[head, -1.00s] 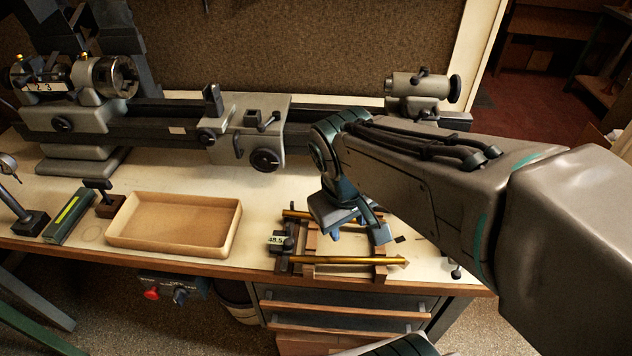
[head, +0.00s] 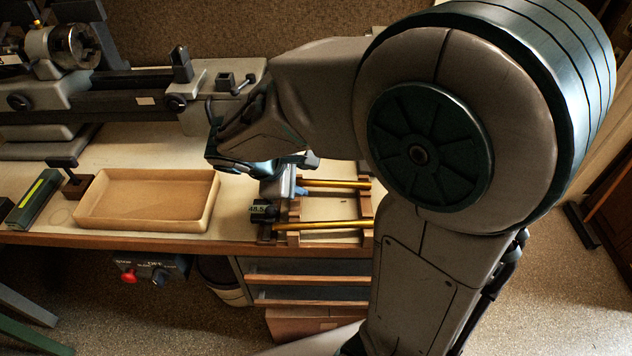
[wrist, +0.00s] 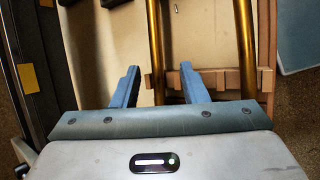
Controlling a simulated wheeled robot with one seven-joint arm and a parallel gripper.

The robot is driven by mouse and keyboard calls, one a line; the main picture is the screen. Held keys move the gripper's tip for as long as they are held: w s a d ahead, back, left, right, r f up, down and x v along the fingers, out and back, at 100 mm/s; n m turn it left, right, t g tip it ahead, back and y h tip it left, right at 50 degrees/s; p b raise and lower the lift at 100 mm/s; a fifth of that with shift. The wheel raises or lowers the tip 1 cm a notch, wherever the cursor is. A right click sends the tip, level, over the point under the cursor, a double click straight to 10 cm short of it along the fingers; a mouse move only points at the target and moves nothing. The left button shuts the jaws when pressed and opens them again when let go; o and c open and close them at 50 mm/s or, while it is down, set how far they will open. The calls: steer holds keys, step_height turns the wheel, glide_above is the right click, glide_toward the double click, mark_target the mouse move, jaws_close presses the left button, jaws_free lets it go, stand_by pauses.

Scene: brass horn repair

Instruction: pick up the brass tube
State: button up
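Two brass tubes lie side by side on a wooden rack (head: 366,207) at the bench's front: a far tube (head: 338,184) and a near tube (head: 322,226). In the wrist view, the far tube (wrist: 154,45) runs between my gripper's two blue fingers, and the near tube (wrist: 245,45) lies to their right. My gripper (head: 296,190) is open and empty over the left part of the rack, by the far tube's left end. I cannot tell how high above the tube the fingertips are.
An empty tan tray (head: 148,226) sits left of the rack. The lathe (head: 130,88) runs along the back. The bench's front edge (head: 150,243) is close to the near tube.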

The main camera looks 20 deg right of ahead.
mark_target(317, 182)
steer(key=x, duration=0.5)
steer(key=shift+w+d, duration=0.15)
steer(key=shift+d, duration=0.3)
jaws_close()
